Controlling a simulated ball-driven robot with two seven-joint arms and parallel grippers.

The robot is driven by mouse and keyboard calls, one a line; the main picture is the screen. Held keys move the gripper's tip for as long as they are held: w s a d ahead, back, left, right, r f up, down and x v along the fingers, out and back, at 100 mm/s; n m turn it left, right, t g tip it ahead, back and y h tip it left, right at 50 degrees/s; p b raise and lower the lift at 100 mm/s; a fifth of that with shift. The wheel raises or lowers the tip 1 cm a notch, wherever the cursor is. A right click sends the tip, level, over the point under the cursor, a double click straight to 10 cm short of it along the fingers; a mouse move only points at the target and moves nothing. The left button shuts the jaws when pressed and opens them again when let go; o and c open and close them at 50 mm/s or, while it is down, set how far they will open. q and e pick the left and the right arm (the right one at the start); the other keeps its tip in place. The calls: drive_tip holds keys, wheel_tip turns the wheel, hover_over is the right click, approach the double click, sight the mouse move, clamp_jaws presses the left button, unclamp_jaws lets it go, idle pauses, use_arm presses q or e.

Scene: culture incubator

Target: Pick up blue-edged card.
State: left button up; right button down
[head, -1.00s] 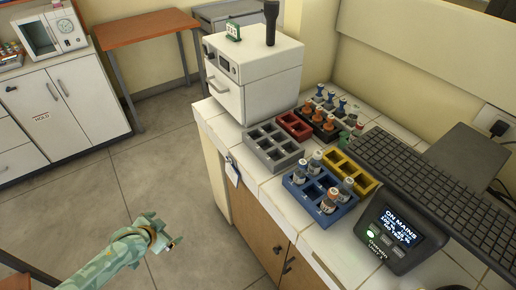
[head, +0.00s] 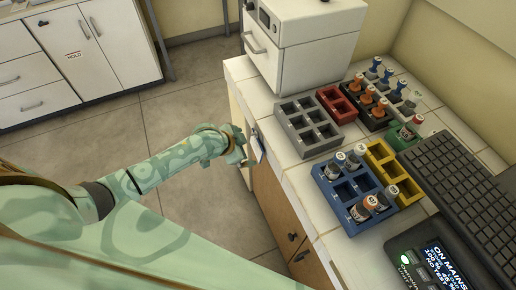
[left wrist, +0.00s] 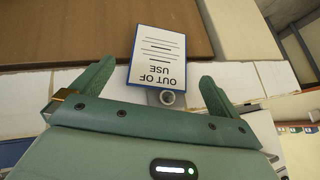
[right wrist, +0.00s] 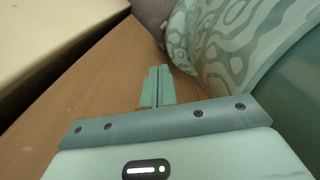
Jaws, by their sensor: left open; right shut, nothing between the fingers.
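The blue-edged card (left wrist: 160,45) reads "OUT OF USE", upside down in the left wrist view. In the head view the card (head: 257,146) is a small white sliver beside my left gripper (head: 241,150). In the left wrist view my left gripper (left wrist: 154,82) is open, its fingers on either side of the card's lower part in the picture; I cannot tell if they touch it. My right gripper (right wrist: 159,72) is shut and empty, near a brown wooden surface.
On the counter (head: 299,179) stand grey (head: 306,143), blue (head: 337,207), yellow (head: 405,190) and red (head: 329,96) racks, some with vials. A white incubator (head: 305,40) stands behind them. A keyboard (head: 452,180) lies right.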

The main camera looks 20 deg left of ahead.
sight(255, 148)
use_arm(q)
drive_tip(key=b+x, duration=0.3)
drive_tip(key=x, duration=0.4)
drive_tip(key=shift+w+d+f+b, duration=0.1)
drive_tip(key=shift+w+f+b, duration=0.15)
drive_tip(key=shift+b, duration=0.1)
drive_tip(key=shift+r, duration=0.15)
drive_tip(key=c, duration=0.7)
